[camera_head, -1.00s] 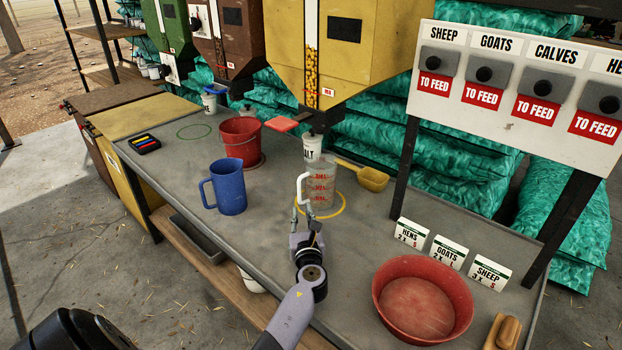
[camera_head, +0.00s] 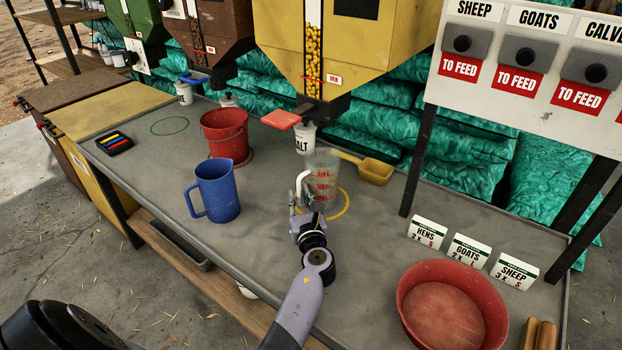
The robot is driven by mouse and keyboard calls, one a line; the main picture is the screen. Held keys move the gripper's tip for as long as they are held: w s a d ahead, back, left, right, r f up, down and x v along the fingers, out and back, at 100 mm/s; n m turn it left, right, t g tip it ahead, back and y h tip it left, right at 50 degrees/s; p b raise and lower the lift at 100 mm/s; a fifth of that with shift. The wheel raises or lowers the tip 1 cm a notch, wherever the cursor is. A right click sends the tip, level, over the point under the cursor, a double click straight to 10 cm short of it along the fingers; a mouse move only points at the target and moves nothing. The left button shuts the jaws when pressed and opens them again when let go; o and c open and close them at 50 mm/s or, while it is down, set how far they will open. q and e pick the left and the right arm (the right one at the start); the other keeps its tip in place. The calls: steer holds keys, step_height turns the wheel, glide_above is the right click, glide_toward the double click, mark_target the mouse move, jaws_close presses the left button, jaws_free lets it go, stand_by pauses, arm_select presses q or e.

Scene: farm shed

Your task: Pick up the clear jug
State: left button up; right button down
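The clear jug (camera_head: 323,178), with red markings and a pale handle (camera_head: 300,186) on its left side, stands upright on the grey table (camera_head: 260,245), within a yellow ring (camera_head: 345,207). My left gripper (camera_head: 305,203) is at the jug's near left side, by the handle. Its fingers look spread apart, with the lower handle near or between them; whether they touch it I cannot tell. The gripper hides part of the jug's lower near side. My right gripper is not in view.
A blue jug (camera_head: 215,190) stands left of my gripper, with a red bucket (camera_head: 226,135) behind it. A white salt tub (camera_head: 304,138) and yellow scoop (camera_head: 375,171) are behind the clear jug. A red bowl (camera_head: 452,305) and label cards (camera_head: 469,251) are at right.

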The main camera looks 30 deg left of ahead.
arm_select(q)
steer(key=shift+w, duration=0.1)
steer(key=shift+d+r, duration=0.1)
steer(key=shift+c, duration=0.2)
jaws_close()
stand_by(0.5)
